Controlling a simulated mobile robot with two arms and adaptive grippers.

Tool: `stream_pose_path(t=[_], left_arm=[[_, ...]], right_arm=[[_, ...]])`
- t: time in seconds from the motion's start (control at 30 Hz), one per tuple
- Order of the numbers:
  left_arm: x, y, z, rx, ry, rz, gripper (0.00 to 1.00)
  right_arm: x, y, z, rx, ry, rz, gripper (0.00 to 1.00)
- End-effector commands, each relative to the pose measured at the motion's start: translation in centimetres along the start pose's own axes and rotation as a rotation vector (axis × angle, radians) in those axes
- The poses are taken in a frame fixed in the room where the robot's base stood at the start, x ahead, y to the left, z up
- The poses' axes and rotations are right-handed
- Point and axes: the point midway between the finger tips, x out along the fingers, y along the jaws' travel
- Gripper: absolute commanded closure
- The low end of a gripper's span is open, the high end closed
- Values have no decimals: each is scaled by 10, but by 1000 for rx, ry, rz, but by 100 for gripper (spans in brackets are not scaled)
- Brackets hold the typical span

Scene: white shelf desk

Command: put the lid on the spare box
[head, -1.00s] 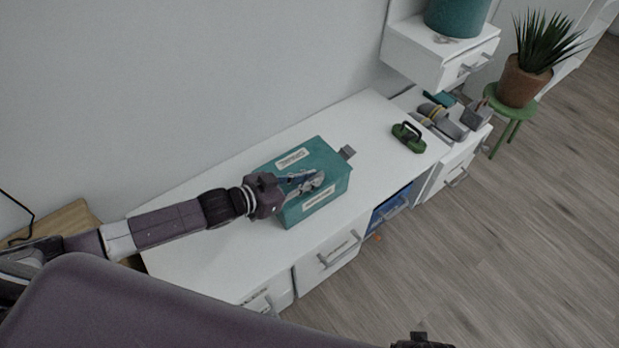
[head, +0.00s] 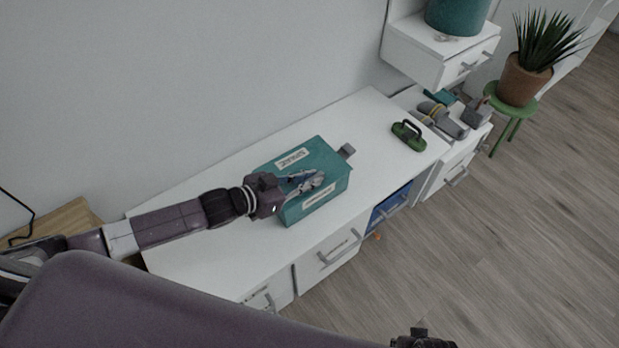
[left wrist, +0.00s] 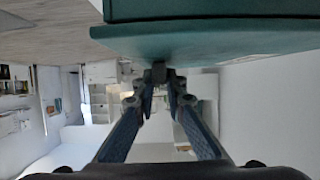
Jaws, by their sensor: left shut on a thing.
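The spare box (head: 334,203) is a teal box with white labels, standing on the white desk top. Its teal lid (head: 319,155) lies over the top, and I see no clear gap between them in the head view. My left gripper (head: 312,181) is over the lid. In the left wrist view the gripper (left wrist: 159,92) is shut on a small dark grey knob (left wrist: 158,72) on the teal lid (left wrist: 190,46). The gripper hides part of the lid, so I cannot tell how snugly it sits. My right gripper's fingers do not show.
A green handled tool (head: 409,136) lies on the desk (head: 375,115) to the right of the box. A potted plant (head: 525,80) stands on a green stool.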

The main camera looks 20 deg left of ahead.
Motion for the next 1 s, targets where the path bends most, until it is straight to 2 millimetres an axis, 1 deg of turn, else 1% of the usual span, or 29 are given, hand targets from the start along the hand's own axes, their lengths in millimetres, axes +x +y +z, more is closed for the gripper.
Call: stream_pose_path(t=[0.07,0.1,0.27,0.53,0.67,0.77,1.0], left_arm=[[0,0,-1,0,1,0,100],[0,0,-1,0,1,0,86],[0,0,-1,0,1,0,69],[0,0,0,0,-1,0,69],[-7,-1,1,-1,-1,-1,69],[-19,0,2,-1,-3,-1,69],[-60,0,1,0,-2,1,69]], right_arm=[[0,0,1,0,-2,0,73],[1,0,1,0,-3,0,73],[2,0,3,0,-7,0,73],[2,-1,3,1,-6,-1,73],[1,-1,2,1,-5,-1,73],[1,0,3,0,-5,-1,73],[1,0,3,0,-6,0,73]])
